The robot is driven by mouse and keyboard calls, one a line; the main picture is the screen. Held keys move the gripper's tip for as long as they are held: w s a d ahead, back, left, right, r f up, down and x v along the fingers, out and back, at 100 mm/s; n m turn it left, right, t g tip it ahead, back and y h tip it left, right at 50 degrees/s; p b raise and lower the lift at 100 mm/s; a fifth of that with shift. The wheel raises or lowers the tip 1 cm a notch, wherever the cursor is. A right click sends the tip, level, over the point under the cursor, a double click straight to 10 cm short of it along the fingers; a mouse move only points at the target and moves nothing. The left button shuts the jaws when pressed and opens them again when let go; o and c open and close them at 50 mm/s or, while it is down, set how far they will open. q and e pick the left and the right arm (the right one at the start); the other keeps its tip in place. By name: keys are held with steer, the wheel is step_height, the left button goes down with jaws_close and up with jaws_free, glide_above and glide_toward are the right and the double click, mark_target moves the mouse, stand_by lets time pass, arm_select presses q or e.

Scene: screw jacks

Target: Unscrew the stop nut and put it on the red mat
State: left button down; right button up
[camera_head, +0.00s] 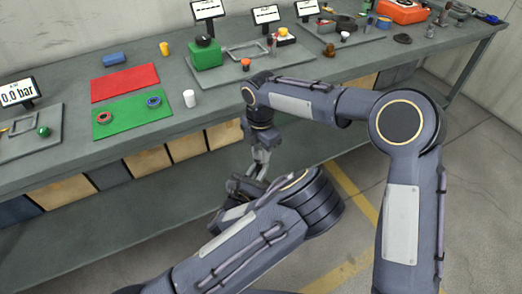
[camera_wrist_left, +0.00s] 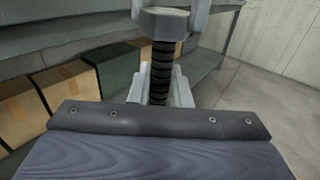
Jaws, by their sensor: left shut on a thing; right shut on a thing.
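The red mat (camera_head: 124,82) lies bare on the bench in the head view. In the left wrist view, a black threaded rod (camera_wrist_left: 162,62) stands upright between the fingers of my left gripper (camera_wrist_left: 159,88), which is shut on it. A grey hex-shaped piece (camera_wrist_left: 164,22), seemingly the stop nut, sits at the rod's top. My right gripper (camera_head: 261,160) comes down from above and is shut on this piece, with its fingers at either side. In the head view both grippers meet in front of the bench; the rod and nut are too small and covered to make out there.
A green mat (camera_head: 133,132) with a red ring (camera_head: 104,118) and a blue ring (camera_head: 153,101) adjoins the red mat. A white cup (camera_head: 189,98), yellow cup (camera_head: 164,48) and blue block (camera_head: 114,59) stand nearby. The bench edge (camera_head: 200,124) is just behind my grippers.

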arm_select(q)
steer(key=shift+d+r, duration=0.1)
steer(key=shift+r, duration=0.05)
arm_select(e)
steer(key=n, duration=0.5)
steer(key=shift+w+a+r+n, duration=0.1)
steer(key=shift+a+n, duration=0.05)
steer(key=shift+n, duration=0.15)
steer(key=n, duration=0.5)
steer(key=shift+a, duration=0.15)
steer(key=n, duration=0.6)
steer(key=s+n, duration=0.1)
steer(key=shift+a+f+n, duration=0.3)
steer(key=shift+s+n, duration=0.1)
steer(key=shift+n, duration=0.4)
steer(key=shift+s+a, duration=0.1)
steer(key=shift+s, duration=0.05)
